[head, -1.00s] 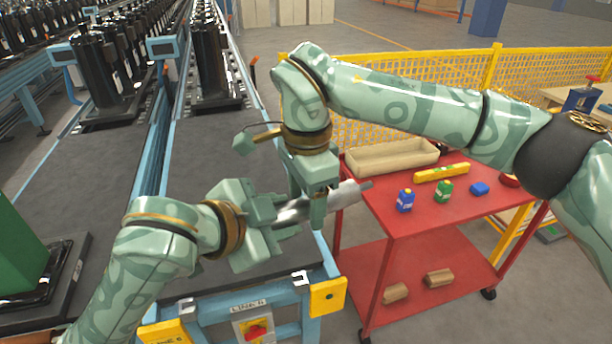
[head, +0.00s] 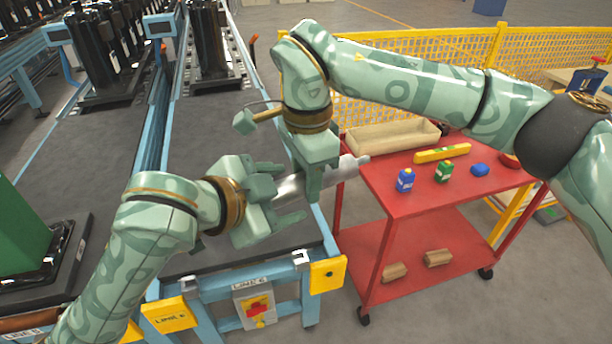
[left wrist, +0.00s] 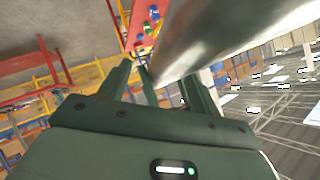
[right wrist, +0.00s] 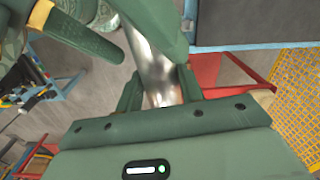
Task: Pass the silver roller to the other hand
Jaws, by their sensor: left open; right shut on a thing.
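The silver roller (head: 290,188) is held in the air above the front end of the conveyor, nearly level, with its thin right end pointing toward the red cart. My right gripper (head: 318,185) is shut on it from above, near its right part; the right wrist view shows the roller (right wrist: 155,70) between the fingers. My left gripper (head: 280,195) is open at the roller's left end, with fingers on either side of it. In the left wrist view the roller (left wrist: 205,35) passes close over the fingers. Whether the left fingers touch it, I cannot tell.
Black compressors (head: 207,45) stand on the conveyor behind. A yellow mesh fence (head: 420,75) runs behind the cart.

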